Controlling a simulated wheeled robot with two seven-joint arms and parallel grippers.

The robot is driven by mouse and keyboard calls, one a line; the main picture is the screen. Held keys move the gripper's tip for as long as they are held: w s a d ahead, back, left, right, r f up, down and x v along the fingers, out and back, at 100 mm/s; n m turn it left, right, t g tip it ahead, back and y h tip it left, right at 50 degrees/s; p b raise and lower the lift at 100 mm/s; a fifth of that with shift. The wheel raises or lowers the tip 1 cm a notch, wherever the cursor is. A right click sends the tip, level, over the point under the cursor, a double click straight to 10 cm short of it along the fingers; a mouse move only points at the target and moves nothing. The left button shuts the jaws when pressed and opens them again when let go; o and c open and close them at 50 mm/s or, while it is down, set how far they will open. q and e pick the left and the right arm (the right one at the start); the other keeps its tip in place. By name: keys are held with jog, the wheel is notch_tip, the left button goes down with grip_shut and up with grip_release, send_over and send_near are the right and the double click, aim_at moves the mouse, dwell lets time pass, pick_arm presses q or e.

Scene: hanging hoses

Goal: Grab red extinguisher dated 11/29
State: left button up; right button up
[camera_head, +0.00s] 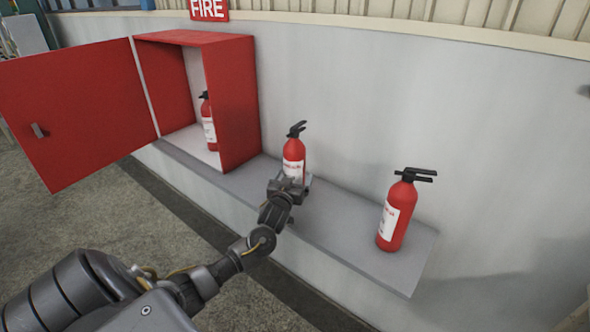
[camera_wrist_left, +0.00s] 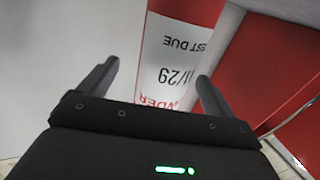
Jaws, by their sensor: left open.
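My right gripper is not in view.
A red cabinet (camera_head: 232,105) with its door (camera_head: 75,110) open to the left holds another extinguisher (camera_head: 208,122). A third extinguisher (camera_head: 396,212) stands at the right on the ledge (camera_head: 335,222). A white wall (camera_head: 430,110) rises behind. The ledge between the two right-hand extinguishers is clear.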

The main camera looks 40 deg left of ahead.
pick_arm(q)
jog(key=shift+w+a, duration=0.15)
jog(key=shift+w, duration=0.15)
jog(key=shift+w+a+r, duration=0.1)
jog(key=x, duration=0.2)
jog(key=p+x, duration=0.1)
jog(key=x, duration=0.1)
jog(key=shift+a+r, duration=0.25)
jog(key=shift+a, duration=0.1)
jog(key=shift+w+a, duration=0.15)
jog(key=shift+w, duration=0.15)
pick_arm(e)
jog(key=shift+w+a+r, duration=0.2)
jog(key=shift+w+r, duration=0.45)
pick_arm(q)
jog(key=c, duration=1.8)
jog(key=shift+r, duration=0.1)
jog(key=shift+c, duration=0.8)
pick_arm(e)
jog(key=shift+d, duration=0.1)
pick_arm(q)
jog(key=shift+r, duration=0.15)
